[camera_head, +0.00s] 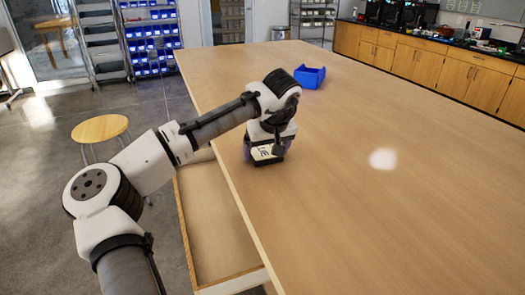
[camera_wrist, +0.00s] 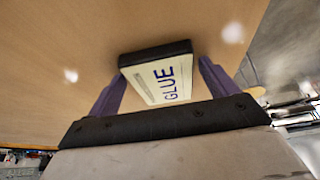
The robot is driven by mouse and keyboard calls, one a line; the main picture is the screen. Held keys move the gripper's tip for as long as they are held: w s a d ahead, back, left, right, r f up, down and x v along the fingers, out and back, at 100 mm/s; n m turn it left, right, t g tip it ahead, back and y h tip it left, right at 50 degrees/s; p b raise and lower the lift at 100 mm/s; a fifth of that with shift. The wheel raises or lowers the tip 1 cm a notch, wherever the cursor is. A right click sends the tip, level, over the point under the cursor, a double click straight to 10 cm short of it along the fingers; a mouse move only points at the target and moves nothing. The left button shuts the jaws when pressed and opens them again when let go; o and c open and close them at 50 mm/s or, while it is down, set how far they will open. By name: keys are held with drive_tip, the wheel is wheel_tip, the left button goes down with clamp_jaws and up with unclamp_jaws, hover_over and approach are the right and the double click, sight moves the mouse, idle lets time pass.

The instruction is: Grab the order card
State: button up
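The order card (camera_wrist: 165,80) is a pale card with "GLUE" in dark blue letters and a dark edge or holder along its far side. It lies between the purple fingers of my gripper (camera_wrist: 160,75) in the wrist view, very close to both fingertips. Whether the fingers press on it cannot be told. In the head view the card (camera_head: 264,153) shows low at the left part of the large wooden table (camera_head: 400,210), with my gripper (camera_head: 266,150) straddling it from above. Whether it touches the tabletop is unclear.
A blue bin (camera_head: 310,77) stands farther back on the table. An open drawer or shelf (camera_head: 215,225) juts out below the table's left edge. A round stool (camera_head: 100,128) stands to the left. The table's right side is clear.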

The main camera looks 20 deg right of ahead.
drive_tip(key=c, duration=0.7)
